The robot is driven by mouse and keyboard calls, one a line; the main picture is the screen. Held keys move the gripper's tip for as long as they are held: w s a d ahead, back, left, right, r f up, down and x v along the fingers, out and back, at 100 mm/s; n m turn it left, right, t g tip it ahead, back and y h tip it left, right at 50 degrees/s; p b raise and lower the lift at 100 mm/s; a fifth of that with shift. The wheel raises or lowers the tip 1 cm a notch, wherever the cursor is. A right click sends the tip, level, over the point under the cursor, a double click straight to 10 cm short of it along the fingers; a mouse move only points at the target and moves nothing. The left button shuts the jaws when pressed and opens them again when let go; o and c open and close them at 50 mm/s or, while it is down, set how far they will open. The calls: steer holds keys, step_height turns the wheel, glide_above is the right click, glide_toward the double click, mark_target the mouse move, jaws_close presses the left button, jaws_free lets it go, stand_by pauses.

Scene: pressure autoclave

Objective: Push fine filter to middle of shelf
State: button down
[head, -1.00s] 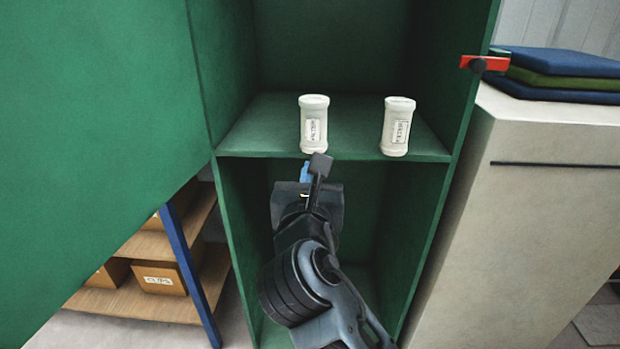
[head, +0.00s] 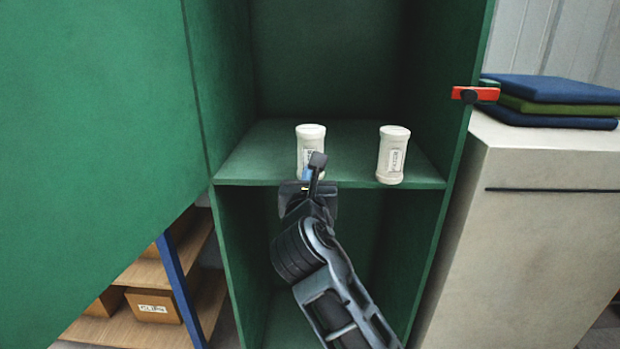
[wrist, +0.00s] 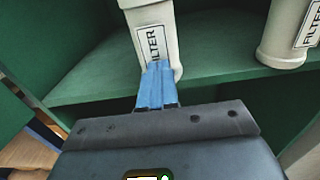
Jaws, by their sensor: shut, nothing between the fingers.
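Two white canisters with dark-lettered labels stand upright on the green shelf (head: 345,165), near its front edge. The left canister (head: 310,135) is left of the shelf's middle; the right canister (head: 394,155) stands towards the right wall. They also show in the wrist view, the left one (wrist: 153,32) at centre top and the right one (wrist: 284,30) at the right. Their labels show "FILTER"; I cannot read which is fine. My gripper (head: 307,174) is shut and empty, its blue fingertips (wrist: 157,76) at the left canister's lower front. I cannot tell whether they touch.
The green cabinet's side walls (head: 447,140) enclose the shelf. A large green panel (head: 100,110) stands at the left. Folded cloths (head: 560,90) lie on a pale cabinet (head: 550,180) at the right. The shelf is clear between and behind the canisters.

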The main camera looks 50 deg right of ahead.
steer(key=p+x, duration=0.3)
steer(key=x, duration=0.4)
steer(key=shift+r+p, duration=0.15)
steer(key=shift+p, duration=0.25)
steer(key=shift+w+d, duration=0.15)
steer(key=shift+d, duration=0.05)
